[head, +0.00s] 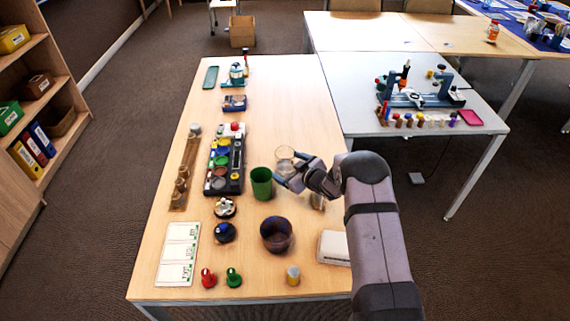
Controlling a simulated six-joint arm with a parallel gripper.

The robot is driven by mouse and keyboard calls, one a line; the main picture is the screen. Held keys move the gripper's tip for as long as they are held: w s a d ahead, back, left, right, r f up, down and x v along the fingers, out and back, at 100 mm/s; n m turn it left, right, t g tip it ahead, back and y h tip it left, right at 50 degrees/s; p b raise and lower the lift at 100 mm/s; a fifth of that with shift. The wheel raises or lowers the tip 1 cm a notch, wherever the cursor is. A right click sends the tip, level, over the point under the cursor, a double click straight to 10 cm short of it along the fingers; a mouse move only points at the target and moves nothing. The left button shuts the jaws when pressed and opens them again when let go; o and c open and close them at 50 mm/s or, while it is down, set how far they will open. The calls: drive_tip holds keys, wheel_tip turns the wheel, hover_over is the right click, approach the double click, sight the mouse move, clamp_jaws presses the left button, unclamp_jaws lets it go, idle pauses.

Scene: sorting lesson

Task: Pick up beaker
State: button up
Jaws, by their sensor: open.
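A clear glass beaker (285,155) stands on the wooden table, right of its middle. My gripper (287,175) is open, close to the near side of the beaker. The gripper partly hides the beaker's lower part, and I cannot tell whether the fingers touch it. My arm reaches in from the lower right.
A green cup (261,184) stands just left of my gripper. A dark purple bowl (276,235) is nearer the front. A black tray (237,170) with colored discs lies to the left, beside a wooden rack (178,196). The table (275,90) is clear toward the back right.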

drive_tip(key=c, duration=1.4)
drive_tip(key=shift+c, duration=0.2)
drive_tip(key=shift+r, duration=0.15)
wheel_tip(320, 180, up, 10)
drive_tip(key=shift+f+b, duration=0.25)
drive_tip(key=shift+b, duration=0.1)
drive_tip(key=shift+r, duration=0.1)
